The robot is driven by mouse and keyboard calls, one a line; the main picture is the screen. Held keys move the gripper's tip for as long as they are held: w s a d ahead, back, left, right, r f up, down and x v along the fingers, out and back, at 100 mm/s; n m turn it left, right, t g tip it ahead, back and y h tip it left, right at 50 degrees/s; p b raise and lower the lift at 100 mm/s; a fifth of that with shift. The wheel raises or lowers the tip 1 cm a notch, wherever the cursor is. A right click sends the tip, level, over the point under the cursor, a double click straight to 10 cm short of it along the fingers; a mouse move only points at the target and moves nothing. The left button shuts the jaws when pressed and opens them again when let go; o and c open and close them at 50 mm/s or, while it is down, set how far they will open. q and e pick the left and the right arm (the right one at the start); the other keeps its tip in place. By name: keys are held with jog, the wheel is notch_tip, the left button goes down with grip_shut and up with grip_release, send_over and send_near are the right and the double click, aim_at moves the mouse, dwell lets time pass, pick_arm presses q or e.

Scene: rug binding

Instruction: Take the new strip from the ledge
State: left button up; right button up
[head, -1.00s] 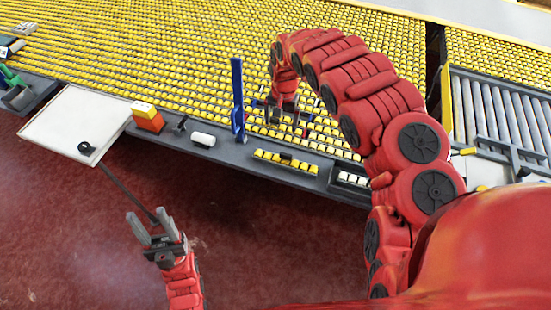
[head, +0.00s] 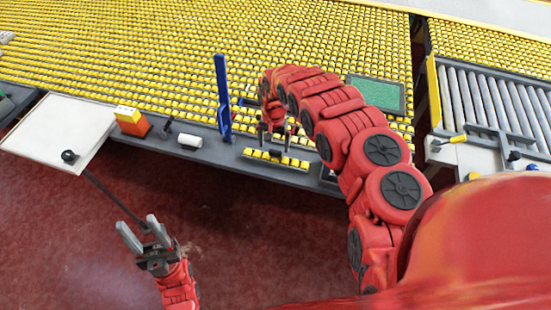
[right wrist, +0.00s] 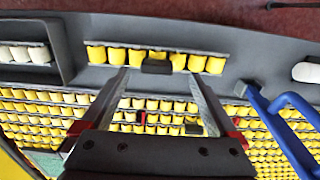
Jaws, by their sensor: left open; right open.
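The strip, a short row of yellow rollers (head: 297,163) with a dark block at its middle, lies on the grey ledge (head: 215,148). In the right wrist view the strip (right wrist: 113,56) runs across the top, its dark block (right wrist: 157,66) at the centre. My right gripper (head: 276,142) is open over the strip. In the right wrist view its fingertips (right wrist: 159,76) are apart on either side of the dark block; I cannot tell whether they touch the strip. My left gripper (head: 138,226) is open and empty above the red floor, in front of the ledge.
A blue upright tool (head: 222,95) stands left of the strip, near my right gripper. A white cylinder (head: 189,141) and an orange and yellow block (head: 132,121) sit further left. A white tray (head: 50,125) is at far left. White rollers (right wrist: 27,53) sit in a compartment beside the strip.

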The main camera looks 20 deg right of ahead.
aim_at(275, 151)
jog(key=shift+w+f+p, duration=0.1)
jog(key=shift+f+p, duration=0.1)
jog(key=shift+p, duration=0.1)
jog(key=shift+f+p, duration=0.3)
jog(key=shift+f, duration=0.15)
jog(key=shift+d+f, duration=0.2)
jog(key=shift+f, duration=0.45)
jog(key=shift+d+f, duration=0.1)
jog(key=shift+f, duration=1.25)
grip_shut()
